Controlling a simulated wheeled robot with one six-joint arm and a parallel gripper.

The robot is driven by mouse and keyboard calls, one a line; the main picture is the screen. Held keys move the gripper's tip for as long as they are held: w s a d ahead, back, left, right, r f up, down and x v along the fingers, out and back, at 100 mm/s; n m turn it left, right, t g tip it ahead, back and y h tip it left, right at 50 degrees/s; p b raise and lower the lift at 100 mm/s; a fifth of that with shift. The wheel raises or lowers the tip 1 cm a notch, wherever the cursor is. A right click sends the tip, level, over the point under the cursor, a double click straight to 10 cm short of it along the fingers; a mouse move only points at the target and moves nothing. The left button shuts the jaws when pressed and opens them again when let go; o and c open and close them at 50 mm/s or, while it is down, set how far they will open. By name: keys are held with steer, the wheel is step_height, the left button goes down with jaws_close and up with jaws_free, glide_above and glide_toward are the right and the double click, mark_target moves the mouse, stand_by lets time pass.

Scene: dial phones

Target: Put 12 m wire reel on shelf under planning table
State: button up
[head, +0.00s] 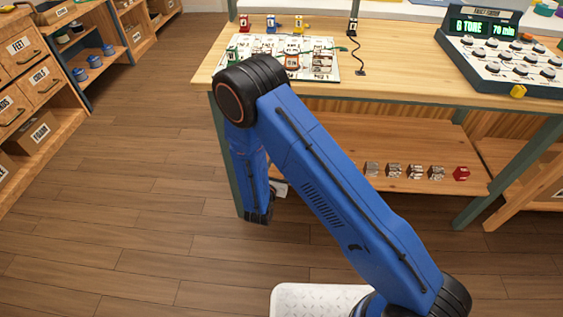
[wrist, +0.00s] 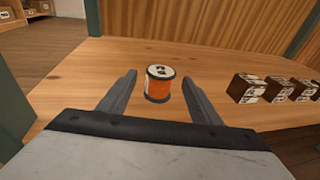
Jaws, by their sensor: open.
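An orange reel (wrist: 159,87) with a pale top and dark marks stands upright on the wooden shelf (wrist: 240,64) in the wrist view; I cannot read its label for certain. My gripper (wrist: 158,80) is open, with one finger on each side of the reel and a visible gap on both sides. In the head view the shelf (head: 325,150) lies under the planning table (head: 410,65). My blue arm reaches down at the table's left end and hides the reel and most of my gripper there.
Several dark labelled blocks (wrist: 250,88) stand in a row right of the reel, with a red piece (head: 461,173) at the row's end. A green table leg (head: 240,185) stands close to my arm. The tabletop holds a board (head: 325,68) and a console (head: 495,60).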

steer(key=v, duration=0.8)
steer(key=d+r+m+g+h, duration=0.75)
steer(key=d+r+m, duration=0.55)
steer(key=d+r, duration=0.85)
steer(key=s+d+r+m+g+y, duration=0.1)
steer(key=s+d+r+m+g, duration=0.3)
steer(key=d, duration=0.3)
steer(key=s+d+r+m+g, duration=0.2)
steer(key=s+d+r+m, duration=0.1)
steer(key=s+d+m, duration=0.3)
steer(key=s+r+m+t+y, duration=0.1)
steer(key=s+r+m+y, duration=0.4)
steer(key=s, duration=0.4)
steer(key=s+r+m+t+y, duration=0.1)
steer(key=s+r+m+y, duration=0.3)
steer(key=s, duration=0.5)
steer(key=shift+d+r+m+y, duration=0.4)
steer(key=shift+m+y, duration=0.15)
steer(key=shift+m, duration=0.15)
